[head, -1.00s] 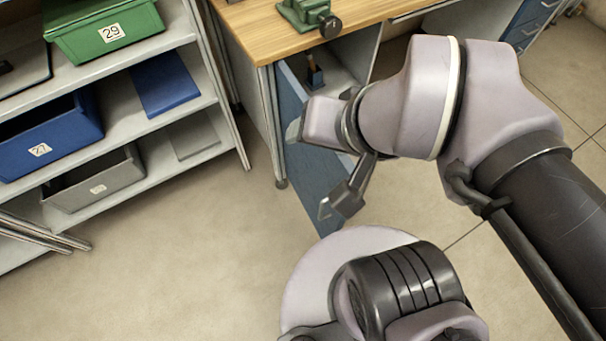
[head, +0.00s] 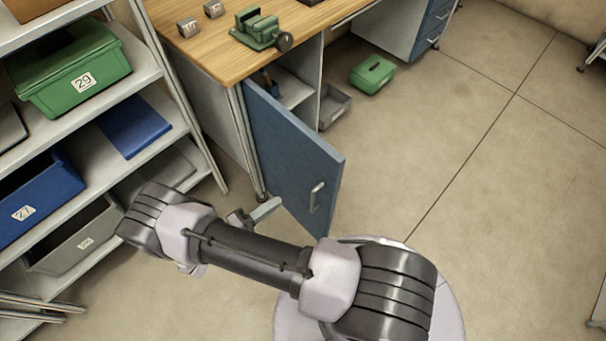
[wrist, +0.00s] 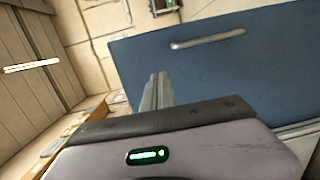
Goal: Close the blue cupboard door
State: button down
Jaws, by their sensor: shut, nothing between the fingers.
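The blue cupboard door (head: 290,150) stands open under the wooden workbench, swung out towards me from its left edge. Its silver bar handle (head: 316,197) is near the free edge, on the face turned to me. My gripper (head: 276,203) is shut and empty, just left of the door's lower part, on the handle side. In the wrist view, the shut fingers (wrist: 157,92) point at the blue door (wrist: 240,75), with the handle (wrist: 208,40) beyond them. I cannot tell whether the fingertips touch the door.
The open cupboard (head: 290,88) shows a shelf inside. A shelf rack with bins (head: 80,80) stands close on the left. A green vise (head: 259,29) is on the bench. Floor at right is free.

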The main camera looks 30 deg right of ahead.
jog(key=f+t, duration=0.1)
jog(key=b, duration=0.3)
send_near(318, 173)
jog(key=x, duration=0.6)
jog(key=shift+f, duration=0.2)
jog(key=shift+w+d+r+n, duration=0.1)
jog(key=shift+w+d+n, duration=0.05)
jog(key=shift+d+n, duration=0.2)
jog(key=shift+d, duration=0.1)
